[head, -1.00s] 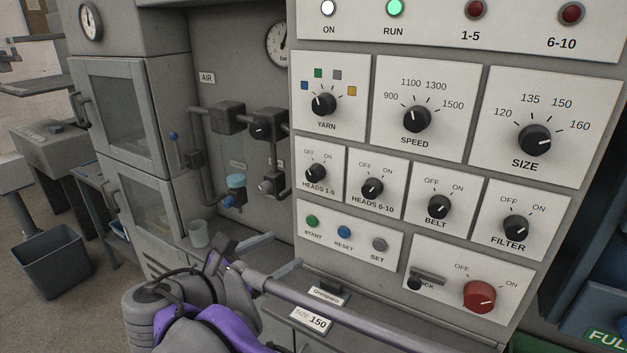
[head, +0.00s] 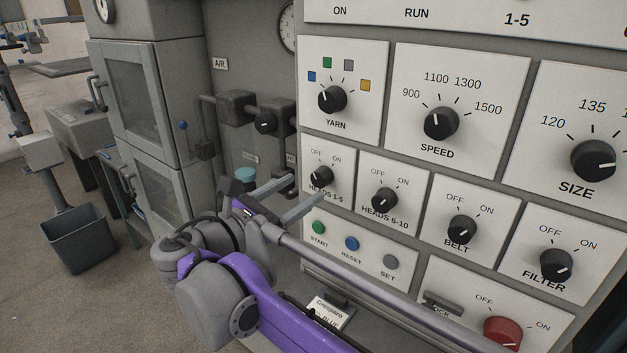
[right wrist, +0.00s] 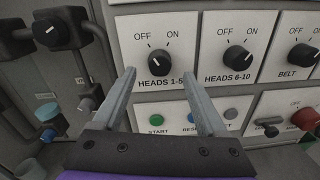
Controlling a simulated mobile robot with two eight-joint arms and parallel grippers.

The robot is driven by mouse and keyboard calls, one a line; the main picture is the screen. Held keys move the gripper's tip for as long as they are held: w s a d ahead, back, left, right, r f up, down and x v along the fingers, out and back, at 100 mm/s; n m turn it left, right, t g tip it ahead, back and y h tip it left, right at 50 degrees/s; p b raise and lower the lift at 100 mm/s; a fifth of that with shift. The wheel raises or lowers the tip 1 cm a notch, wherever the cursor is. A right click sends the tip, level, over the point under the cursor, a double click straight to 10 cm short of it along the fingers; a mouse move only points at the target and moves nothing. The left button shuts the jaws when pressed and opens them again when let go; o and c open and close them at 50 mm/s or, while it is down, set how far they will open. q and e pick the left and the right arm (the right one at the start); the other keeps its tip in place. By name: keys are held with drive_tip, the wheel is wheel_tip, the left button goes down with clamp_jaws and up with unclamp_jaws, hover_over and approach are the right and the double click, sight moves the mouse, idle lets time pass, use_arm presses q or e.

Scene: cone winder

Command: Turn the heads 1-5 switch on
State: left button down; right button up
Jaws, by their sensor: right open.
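The heads 1-5 switch (head: 321,176) is a black round knob on a white plate, with OFF at upper left and ON at upper right. It also shows in the right wrist view (right wrist: 158,63), where its white mark seems to lean toward OFF, though it is small. My right gripper (head: 318,189) is open in front of the plate. In the right wrist view its two fingers (right wrist: 158,74) reach up on either side of the knob's lower part, with nothing between them. I cannot tell whether the fingertips touch the plate. My left gripper is not in view.
The heads 6-10 knob (head: 384,200) is close to the right finger. The yarn knob (head: 332,99) is above, and the start (head: 319,227), reset (head: 352,243) and set (head: 391,261) buttons are below. Pipes and a valve (head: 265,122) stand to the left.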

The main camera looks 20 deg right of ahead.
sight(317, 179)
drive_tip(key=shift+x, duration=2.35)
drive_tip(key=shift+c, duration=0.2)
clamp_jaws()
